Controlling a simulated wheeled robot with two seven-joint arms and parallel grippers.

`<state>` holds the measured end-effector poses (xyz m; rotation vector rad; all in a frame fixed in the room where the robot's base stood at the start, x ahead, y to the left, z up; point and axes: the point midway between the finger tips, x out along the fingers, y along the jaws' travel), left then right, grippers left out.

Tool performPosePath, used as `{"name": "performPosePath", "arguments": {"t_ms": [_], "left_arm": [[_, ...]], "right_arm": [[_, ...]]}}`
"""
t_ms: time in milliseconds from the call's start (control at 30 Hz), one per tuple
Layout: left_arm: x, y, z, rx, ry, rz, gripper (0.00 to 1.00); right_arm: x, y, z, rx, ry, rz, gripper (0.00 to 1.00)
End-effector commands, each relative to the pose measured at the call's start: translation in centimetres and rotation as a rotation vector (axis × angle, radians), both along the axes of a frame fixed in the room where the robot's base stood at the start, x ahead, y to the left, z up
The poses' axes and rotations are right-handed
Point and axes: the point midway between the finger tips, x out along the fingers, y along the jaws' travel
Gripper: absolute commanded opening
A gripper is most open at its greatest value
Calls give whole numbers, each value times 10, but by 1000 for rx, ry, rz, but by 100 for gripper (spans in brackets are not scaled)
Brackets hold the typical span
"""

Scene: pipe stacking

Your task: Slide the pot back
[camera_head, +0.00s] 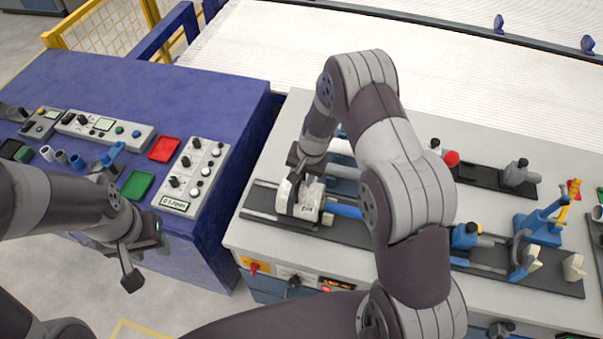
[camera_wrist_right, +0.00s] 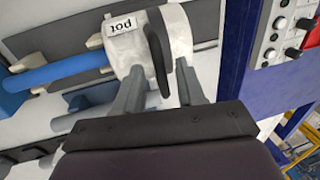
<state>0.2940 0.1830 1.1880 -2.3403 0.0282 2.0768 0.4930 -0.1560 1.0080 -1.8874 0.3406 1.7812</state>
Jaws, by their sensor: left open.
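The pot (camera_head: 311,194) is a white block with a "pot" label, at the left end of a dark rail on the grey bench. In the right wrist view the pot (camera_wrist_right: 180,35) shows a dark upright handle (camera_wrist_right: 158,52). My right gripper (camera_head: 298,188) is over the pot. In the wrist view its two fingers (camera_wrist_right: 160,78) stand apart, one on each side of the handle; whether they touch it is unclear. A blue rod (camera_wrist_right: 60,70) runs out from the pot's side. My left gripper (camera_head: 147,256) is open and empty, beside the blue table, away from the pot.
The blue table (camera_head: 190,95) on the left carries control boxes, a red tray (camera_head: 164,149) and a green tray (camera_head: 137,185). Further right on the grey bench (camera_head: 490,135) stand blue clamp fixtures (camera_head: 540,225). A gap separates the two tables.

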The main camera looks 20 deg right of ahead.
Motion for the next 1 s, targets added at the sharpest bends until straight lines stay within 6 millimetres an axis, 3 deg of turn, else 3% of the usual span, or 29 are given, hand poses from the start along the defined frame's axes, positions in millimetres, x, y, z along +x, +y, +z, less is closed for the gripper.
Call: {"name": "performPosePath", "arguments": {"t_ms": [100, 167, 233, 467, 800, 1000], "left_arm": [[0, 0, 0, 0, 0, 0, 43], [0, 0, 0, 0, 0, 0, 43], [0, 0, 0, 0, 0, 0, 43], [0, 0, 0, 0, 0, 0, 43], [0, 0, -5, 0, 0, 0, 43], [0, 0, -10, 0, 0, 0, 43]], "right_arm": [[0, 0, 0, 0, 0, 0, 39], [0, 0, 0, 0, 0, 0, 23], [0, 0, 0, 0, 0, 0, 0], [2, 3, 1, 0, 0, 2, 0], [42, 69, -2, 2, -4, 6, 0], [55, 89, 0, 1, -4, 2, 0]]}}
